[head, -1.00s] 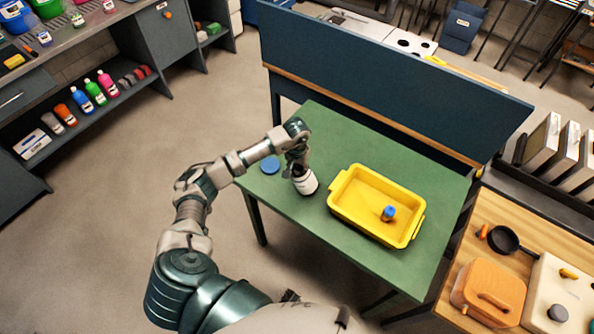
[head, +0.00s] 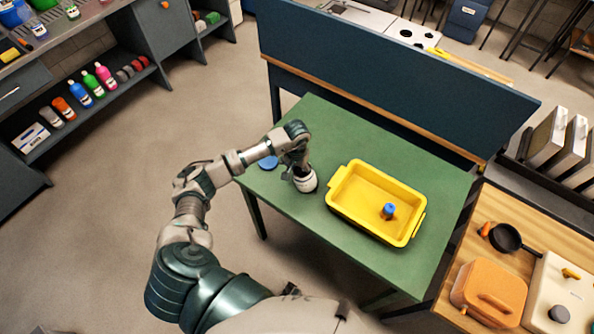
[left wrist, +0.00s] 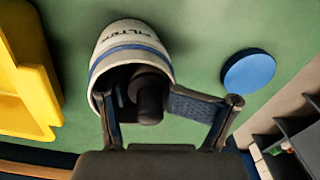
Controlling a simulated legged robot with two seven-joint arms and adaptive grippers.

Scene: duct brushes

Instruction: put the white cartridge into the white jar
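The white jar (head: 305,183) stands on the green table under my left gripper (head: 297,172). In the left wrist view the jar (left wrist: 130,42) has a blue band and dark lettering, and its dark open mouth faces the camera. My left gripper (left wrist: 145,98) is at the mouth, its fingers apart with a dark rounded cylindrical piece (left wrist: 149,95) between them, inside the rim. I cannot tell whether the fingers press on this piece. No clearly white cartridge shows; the dark piece may be its shaded end. My right gripper is out of view.
A blue round lid (head: 268,162) lies on the table (head: 330,122) beside the jar, also in the left wrist view (left wrist: 248,69). A yellow tray (head: 343,207) holds a small blue-topped item (head: 389,210). A dark blue panel (head: 400,90) rises along the table's back.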

